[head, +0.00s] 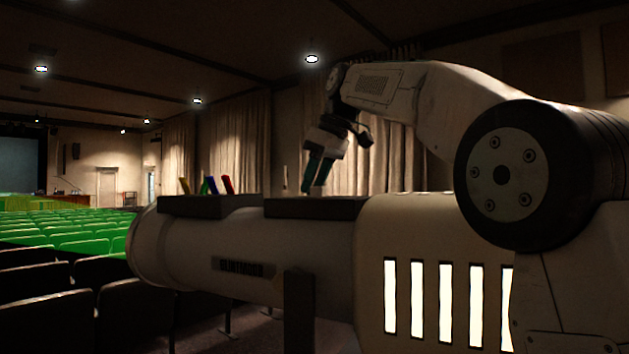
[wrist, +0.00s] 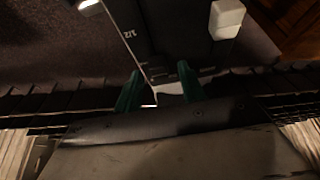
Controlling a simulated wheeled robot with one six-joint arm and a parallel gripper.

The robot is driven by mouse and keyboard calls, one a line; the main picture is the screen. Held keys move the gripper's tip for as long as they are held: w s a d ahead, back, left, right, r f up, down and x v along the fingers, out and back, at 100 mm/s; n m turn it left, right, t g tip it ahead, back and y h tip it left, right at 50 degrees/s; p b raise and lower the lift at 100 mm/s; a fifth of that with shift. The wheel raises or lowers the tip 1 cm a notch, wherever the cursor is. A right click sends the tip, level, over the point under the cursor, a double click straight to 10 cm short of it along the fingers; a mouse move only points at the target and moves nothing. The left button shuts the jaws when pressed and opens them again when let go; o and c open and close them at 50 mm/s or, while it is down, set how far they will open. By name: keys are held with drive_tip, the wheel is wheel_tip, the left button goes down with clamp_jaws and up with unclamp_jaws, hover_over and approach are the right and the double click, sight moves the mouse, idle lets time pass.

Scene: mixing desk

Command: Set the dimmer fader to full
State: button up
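My gripper (head: 311,188) points down over a black panel (head: 312,208) on top of the large pale lamp body in the head view. In the wrist view, the green fingers of my gripper (wrist: 161,84) are apart, with nothing held between them. The black panel (wrist: 172,35) carries white scale marks, one reading 1/2. A white block-shaped cap (wrist: 227,18), apparently the dimmer fader's, stands at the panel's upper right, apart from the fingers. A thin pale upright post (head: 285,178) shows left of the fingers in the head view; I cannot tell if it is that cap.
Rows of auditorium seats (head: 85,240) lie beyond at left. The lamp body (head: 250,245) lies beneath both panels.

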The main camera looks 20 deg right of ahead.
drive_tip(key=v, duration=0.7)
drive_tip(key=shift+r, duration=0.35)
drive_tip(key=shift+s, duration=0.1)
